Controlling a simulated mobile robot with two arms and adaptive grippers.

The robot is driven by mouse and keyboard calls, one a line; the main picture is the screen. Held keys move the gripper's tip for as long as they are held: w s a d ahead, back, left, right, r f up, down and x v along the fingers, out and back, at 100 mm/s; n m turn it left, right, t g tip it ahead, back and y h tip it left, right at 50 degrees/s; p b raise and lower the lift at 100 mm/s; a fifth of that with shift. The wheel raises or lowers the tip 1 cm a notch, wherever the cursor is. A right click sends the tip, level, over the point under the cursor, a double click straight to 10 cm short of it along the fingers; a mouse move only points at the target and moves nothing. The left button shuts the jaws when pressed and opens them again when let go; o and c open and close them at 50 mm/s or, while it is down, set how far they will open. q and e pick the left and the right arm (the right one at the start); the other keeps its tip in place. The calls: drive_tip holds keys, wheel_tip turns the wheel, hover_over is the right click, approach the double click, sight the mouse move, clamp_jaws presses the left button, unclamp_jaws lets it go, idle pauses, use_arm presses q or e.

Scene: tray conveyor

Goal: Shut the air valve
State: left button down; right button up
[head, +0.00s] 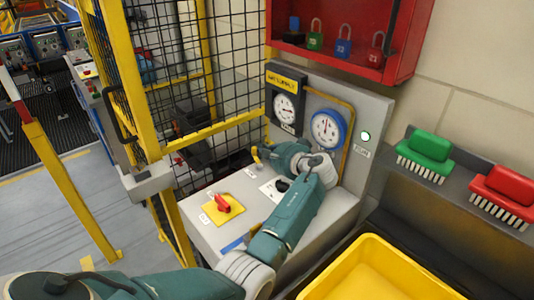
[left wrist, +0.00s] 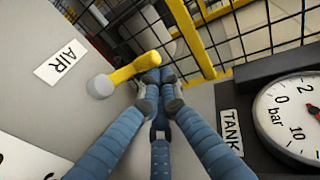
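The air valve's yellow lever (left wrist: 130,70) sits on a round grey hub beside the AIR label (left wrist: 61,62) in the left wrist view. In the head view the yellow lever (head: 256,157) shows small at the back of the grey panel. My left gripper (left wrist: 160,78) has its blue fingers drawn together, with the tips right at the lever's free end. The tips look in contact with it or very close; I see no clear grip around it. In the head view my left arm hides part of the panel. My right gripper is not in view.
A tank gauge (left wrist: 290,115) stands close to the right of the fingers. A mesh fence (head: 160,70) borders the panel's left; a yellow bin (head: 335,280) is in front.

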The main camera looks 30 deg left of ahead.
use_arm(q)
drive_tip(key=shift+a+f+n+g, duration=0.1)
drive_tip(key=shift+f+n+g, duration=0.05)
drive_tip(key=shift+n+g, duration=0.15)
drive_tip(key=shift+s, duration=0.1)
idle(0.7)
idle(0.6)
drive_tip(key=shift+s+d+r+p, duration=0.2)
drive_tip(key=shift+s+p, duration=0.3)
drive_tip(key=shift+p, duration=0.15)
drive_tip(key=shift+s+d+f, duration=0.1)
drive_tip(key=shift+s, duration=0.1)
